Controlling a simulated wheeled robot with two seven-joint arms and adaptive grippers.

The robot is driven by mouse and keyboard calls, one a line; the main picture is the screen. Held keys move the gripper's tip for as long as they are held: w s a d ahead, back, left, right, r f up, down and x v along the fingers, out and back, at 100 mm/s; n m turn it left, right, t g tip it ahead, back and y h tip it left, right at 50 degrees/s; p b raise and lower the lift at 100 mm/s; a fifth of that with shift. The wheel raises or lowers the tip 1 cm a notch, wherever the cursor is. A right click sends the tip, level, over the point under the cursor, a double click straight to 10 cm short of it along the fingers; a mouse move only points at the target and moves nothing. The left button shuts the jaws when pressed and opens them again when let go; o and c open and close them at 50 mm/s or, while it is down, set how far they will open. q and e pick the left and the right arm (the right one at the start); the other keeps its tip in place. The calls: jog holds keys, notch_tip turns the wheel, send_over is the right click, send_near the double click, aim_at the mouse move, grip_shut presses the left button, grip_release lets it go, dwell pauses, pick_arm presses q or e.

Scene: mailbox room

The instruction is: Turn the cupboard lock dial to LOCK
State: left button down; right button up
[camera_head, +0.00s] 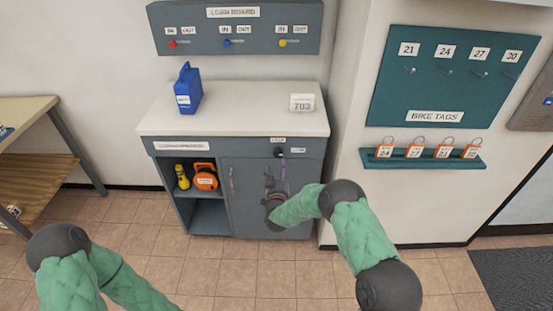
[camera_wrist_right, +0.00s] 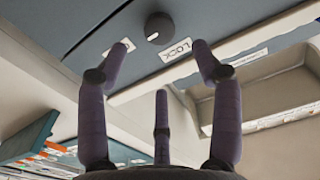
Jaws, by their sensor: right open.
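The dark round lock dial (camera_head: 278,152) sits at the top of the grey cupboard door (camera_head: 240,195), under the white counter. In the right wrist view the dial (camera_wrist_right: 159,25) is beyond the fingertips, with a small pale mark on its lower left edge. The LOCK label (camera_wrist_right: 176,50) is beside the dial, and a second label (camera_wrist_right: 114,50) is partly hidden by a finger. My right gripper (camera_head: 276,172) is open and empty just below the dial, its fingers (camera_wrist_right: 163,58) spread and apart from it. My left arm shows at lower left, but its gripper is out of view.
A blue case (camera_head: 188,88) and a 703 sign (camera_head: 302,102) stand on the counter (camera_head: 240,110). A yellow torch (camera_head: 182,176) and an orange item (camera_head: 205,176) are in the open shelf. The bike tag ledge (camera_head: 420,160) is right. Floor in front is clear.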

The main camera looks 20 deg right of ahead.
aim_at(278, 155)
jog(key=x, duration=0.2)
jog(key=b+x, duration=0.1)
jog(key=x, duration=0.1)
jog(key=b+x, duration=0.1)
jog(key=x, duration=0.2)
jog(key=shift+f, duration=0.3)
jog(key=shift+w+d+r, duration=0.15)
jog(key=shift+w, duration=0.4)
jog(key=c, duration=1.2)
